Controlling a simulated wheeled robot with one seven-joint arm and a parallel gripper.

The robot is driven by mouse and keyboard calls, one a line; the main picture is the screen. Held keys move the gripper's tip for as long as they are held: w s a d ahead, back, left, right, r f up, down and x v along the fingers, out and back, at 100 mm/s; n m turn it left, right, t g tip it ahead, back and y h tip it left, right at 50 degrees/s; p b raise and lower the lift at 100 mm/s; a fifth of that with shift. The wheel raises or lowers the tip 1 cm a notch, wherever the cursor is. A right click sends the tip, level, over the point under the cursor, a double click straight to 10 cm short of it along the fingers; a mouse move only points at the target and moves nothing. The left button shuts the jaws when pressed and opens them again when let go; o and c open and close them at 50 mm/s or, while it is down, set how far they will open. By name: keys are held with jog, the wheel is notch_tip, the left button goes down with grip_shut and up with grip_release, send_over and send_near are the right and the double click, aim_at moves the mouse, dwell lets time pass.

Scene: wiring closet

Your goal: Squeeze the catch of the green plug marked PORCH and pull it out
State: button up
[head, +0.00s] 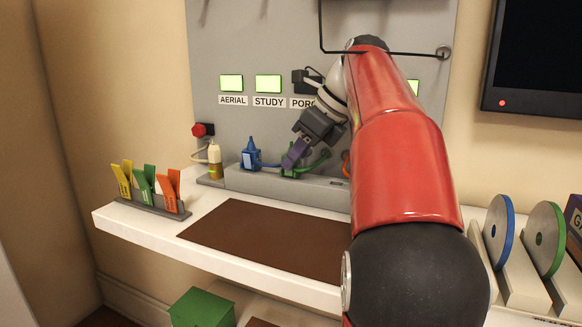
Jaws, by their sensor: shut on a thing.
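The green plug (289,174) sits in the grey socket strip (248,182) at the back of the shelf, under the partly covered PORCH label (302,103). Its green cable (317,164) curves off to the right. My gripper (291,163) comes down on it from the upper right, with its purple fingers shut on the plug. The fingers cover most of the plug, so its catch and any marking on it are hidden. I see no clear gap between the plug and the strip.
A blue plug (250,155) stands just left, and a yellowish plug (215,162) farther left. An orange cable (346,165) shows beside my arm. A rack (152,205) of coloured clips stands at front left. The brown mat (262,238) is bare.

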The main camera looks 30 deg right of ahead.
jog(key=shift+r+p, duration=0.65)
jog(key=shift+p, duration=0.35)
jog(key=shift+r+p, duration=0.85)
jog(key=shift+r, duration=1.75)
